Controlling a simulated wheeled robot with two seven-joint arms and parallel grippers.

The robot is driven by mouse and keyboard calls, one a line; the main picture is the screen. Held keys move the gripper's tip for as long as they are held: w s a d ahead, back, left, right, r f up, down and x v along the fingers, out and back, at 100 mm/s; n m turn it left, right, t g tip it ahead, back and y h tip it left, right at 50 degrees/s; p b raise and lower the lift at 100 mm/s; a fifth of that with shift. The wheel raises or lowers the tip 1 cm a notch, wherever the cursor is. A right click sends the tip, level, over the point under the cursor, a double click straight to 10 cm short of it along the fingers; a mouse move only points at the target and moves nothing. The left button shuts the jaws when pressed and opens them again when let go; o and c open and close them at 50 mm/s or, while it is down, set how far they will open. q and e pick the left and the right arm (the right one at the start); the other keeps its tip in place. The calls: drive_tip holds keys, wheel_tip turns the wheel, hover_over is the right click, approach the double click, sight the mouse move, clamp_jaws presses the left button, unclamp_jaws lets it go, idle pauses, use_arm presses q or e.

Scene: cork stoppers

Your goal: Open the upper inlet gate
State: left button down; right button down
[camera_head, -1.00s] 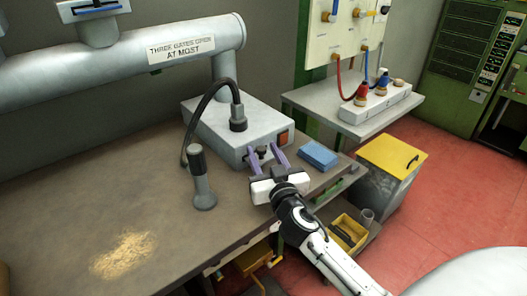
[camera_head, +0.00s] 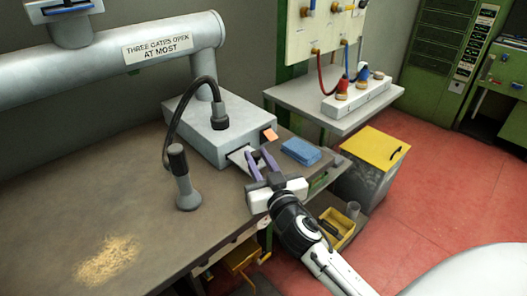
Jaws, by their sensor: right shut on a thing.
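A grey box (camera_head: 205,125) stands on the bench with a hose plugged into its top. A pale flat slide plate (camera_head: 238,155) sticks out of its front face. My right gripper (camera_head: 258,157), with purple fingers, is shut on the outer end of this plate, whose grip is partly hidden between the fingers. I cannot tell from a label whether this is the upper inlet gate. Another gate housing with a blue slot (camera_head: 68,9) sits on the big grey pipe (camera_head: 90,70) at the upper left. My left gripper is not in view.
A switch (camera_head: 269,134) on the box shows bright orange. A hose nozzle (camera_head: 186,180) stands left of the gripper, a blue block (camera_head: 300,151) right. Sawdust (camera_head: 108,260) lies at the bench's lower left. A yellow-lidded bin (camera_head: 373,155) stands on the red floor.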

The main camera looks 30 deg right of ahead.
drive_tip(key=shift+s, duration=0.2)
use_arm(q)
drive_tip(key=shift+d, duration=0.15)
use_arm(e)
drive_tip(key=shift+w, duration=0.1)
drive_tip(key=c, duration=1.5)
unclamp_jaws()
drive_tip(key=shift+c, duration=0.2)
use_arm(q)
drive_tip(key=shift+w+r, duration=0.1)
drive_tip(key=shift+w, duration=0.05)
use_arm(e)
drive_tip(key=shift+s+a+f, duration=0.1)
drive_tip(key=shift+s+f, duration=0.05)
drive_tip(key=shift+s, duration=0.35)
use_arm(q)
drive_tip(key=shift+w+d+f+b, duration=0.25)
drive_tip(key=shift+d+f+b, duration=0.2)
drive_tip(key=shift+b, duration=0.6)
use_arm(e)
drive_tip(key=v, duration=0.9)
drive_tip(key=shift+s, duration=0.15)
